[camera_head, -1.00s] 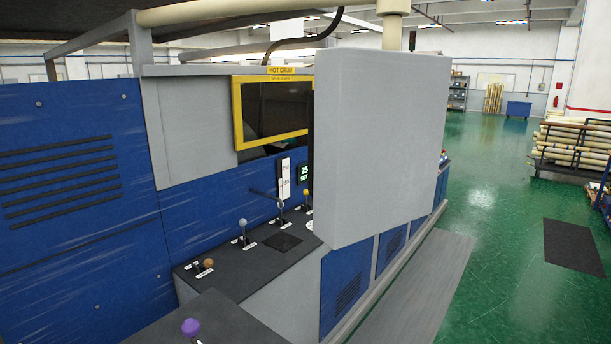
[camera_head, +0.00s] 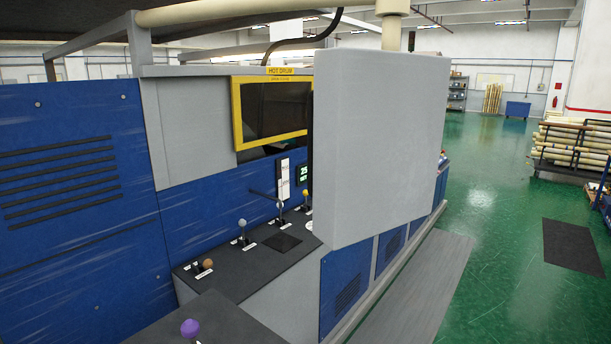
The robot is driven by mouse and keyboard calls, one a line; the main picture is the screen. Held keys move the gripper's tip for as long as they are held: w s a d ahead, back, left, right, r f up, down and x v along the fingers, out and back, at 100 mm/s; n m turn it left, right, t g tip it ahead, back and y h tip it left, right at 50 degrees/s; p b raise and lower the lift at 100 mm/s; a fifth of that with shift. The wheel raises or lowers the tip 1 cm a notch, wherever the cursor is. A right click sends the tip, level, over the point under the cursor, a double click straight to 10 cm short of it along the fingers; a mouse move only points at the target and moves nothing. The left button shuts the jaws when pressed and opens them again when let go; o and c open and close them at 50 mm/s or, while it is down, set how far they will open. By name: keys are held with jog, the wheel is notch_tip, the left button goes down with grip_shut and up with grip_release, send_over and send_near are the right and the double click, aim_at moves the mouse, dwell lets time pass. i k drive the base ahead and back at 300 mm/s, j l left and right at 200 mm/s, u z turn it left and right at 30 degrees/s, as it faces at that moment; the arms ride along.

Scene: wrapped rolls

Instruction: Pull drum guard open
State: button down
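The drum guard (camera_head: 237,115) is a yellow frame around a dark pane, set in the machine's front under a yellow "HOT DRUM" sign (camera_head: 281,71). Its right side is hidden behind a large light grey panel (camera_head: 380,140). A narrow dark gap shows under its lower edge, toward the right. I cannot tell from this view how far the guard stands open. My gripper is not in view, and nothing is seen touching the visible part of the guard.
A small green-lit display (camera_head: 303,173) sits beside the grey panel. Green floor (camera_head: 490,220) is open at right, with a dark mat (camera_head: 571,246) and a rack of rolls (camera_head: 572,145).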

aim_at(235, 81)
jog(key=l+z, duration=0.35)
jog(key=l, duration=0.15)
jog(key=i+l+z, duration=0.15)
jog(key=l+z, duration=0.25)
jog(key=i+l, duration=0.2)
jog(key=i, duration=0.25)
jog(key=i+l, duration=0.25)
jog(key=i, duration=0.2)
jog(key=i+l, duration=0.2)
jog(key=i, duration=0.25)
jog(key=i+l, duration=0.25)
jog(key=i, duration=0.2)
jog(key=i+u, duration=0.3)
jog(key=i, duration=0.4)
jog(key=i+l+u, duration=0.3)
jog(key=i, duration=0.4)
